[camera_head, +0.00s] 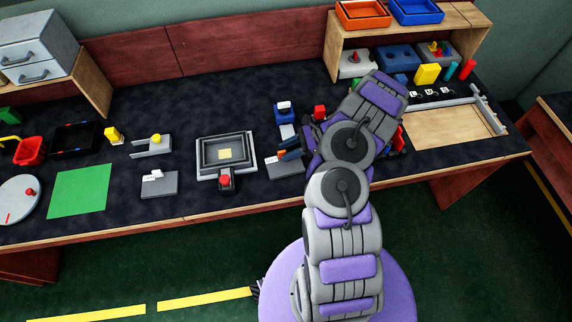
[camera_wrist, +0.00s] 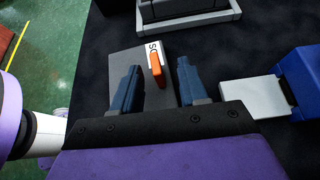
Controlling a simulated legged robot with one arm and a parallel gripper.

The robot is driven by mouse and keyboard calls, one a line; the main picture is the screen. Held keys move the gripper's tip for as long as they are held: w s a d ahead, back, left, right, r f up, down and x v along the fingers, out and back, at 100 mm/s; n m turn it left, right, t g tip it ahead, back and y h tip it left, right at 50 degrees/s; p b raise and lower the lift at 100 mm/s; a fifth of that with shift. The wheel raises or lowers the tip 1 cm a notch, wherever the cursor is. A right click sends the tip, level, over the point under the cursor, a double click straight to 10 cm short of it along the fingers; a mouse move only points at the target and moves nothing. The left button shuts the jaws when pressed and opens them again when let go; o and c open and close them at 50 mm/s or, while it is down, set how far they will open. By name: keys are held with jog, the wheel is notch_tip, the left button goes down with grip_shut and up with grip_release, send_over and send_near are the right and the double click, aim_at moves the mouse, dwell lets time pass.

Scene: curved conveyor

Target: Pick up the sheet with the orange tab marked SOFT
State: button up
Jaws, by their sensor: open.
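The grey sheet (camera_wrist: 122,64) lies flat on the dark bench top in the wrist view. It carries a white label with the letters SO showing and an upright orange tab (camera_wrist: 157,66). The rest of the word is hidden by the tab. My gripper (camera_wrist: 159,72) is open, with one blue finger on each side of the tab. The tab shows between the fingers, but I cannot tell whether either finger touches it. In the head view, the sheet (camera_head: 284,169) sits partly under my gripper (camera_head: 288,149), left of my arm.
A grey framed tray with a red knob (camera_head: 225,180) stands left of the sheet. A blue device with a pale plate (camera_wrist: 252,98) is close at the right in the wrist view. Another grey sheet with a white tab (camera_head: 158,184) lies farther left. The bench's front edge is near.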

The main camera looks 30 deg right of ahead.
jog(key=shift+a, duration=0.3)
jog(key=shift+a+r, duration=0.1)
jog(key=shift+a, duration=0.2)
jog(key=shift+c, duration=1.3)
jog(key=c, duration=0.3)
jog(key=shift+d, duration=0.4)
grip_shut()
jog(key=shift+a, duration=0.15)
